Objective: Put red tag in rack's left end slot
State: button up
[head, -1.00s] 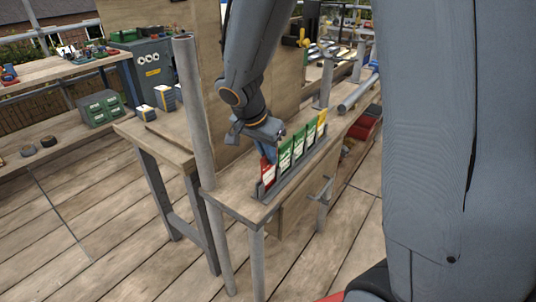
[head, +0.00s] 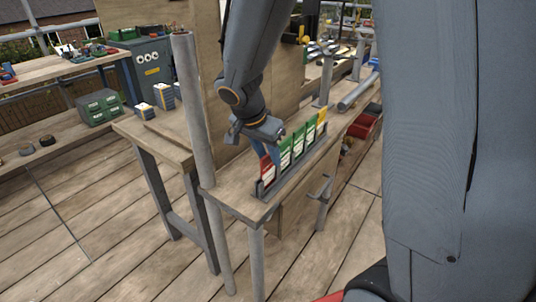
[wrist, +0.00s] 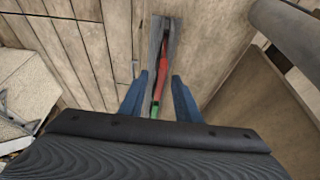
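The red tag (head: 267,170) with a white label stands in the left end slot of the dark grey rack (head: 299,168), its top leaning slightly. It also shows edge-on in the wrist view (wrist: 162,73). My gripper (head: 274,150) is just above and behind the tag's top in the head view. In the wrist view my gripper's blue fingers (wrist: 160,88) are spread, one on each side of the tag line, with gaps to the red edge. The tag's lower end is hidden in the rack.
Several green tags (head: 298,140) and a yellow tag (head: 321,117) fill the rack to the right. The rack stands on a narrow wooden bench (head: 233,196). A grey upright pole (head: 194,110) is close on the left, and a wooden panel is behind my arm.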

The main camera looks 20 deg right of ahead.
jog(key=v, duration=0.6)
jog(key=shift+a+r, duration=0.1)
jog(key=shift+r, duration=0.15)
jog(key=shift+s+a+r, duration=0.1)
jog(key=shift+s+r, duration=0.1)
jog(key=shift+r, duration=0.3)
jog(key=s+d+f+n+g+y, duration=0.1)
jog(key=s+f+n+y, duration=0.1)
jog(key=s+f+n, duration=0.2)
jog(key=s+d+f+n+g+y, duration=0.1)
jog(key=s+f+n, duration=0.3)
jog(key=s, duration=0.7)
jog(key=n, duration=0.2)
jog(key=shift+s+n+g+y, duration=0.25)
jog(key=shift+n+g+y, duration=0.15)
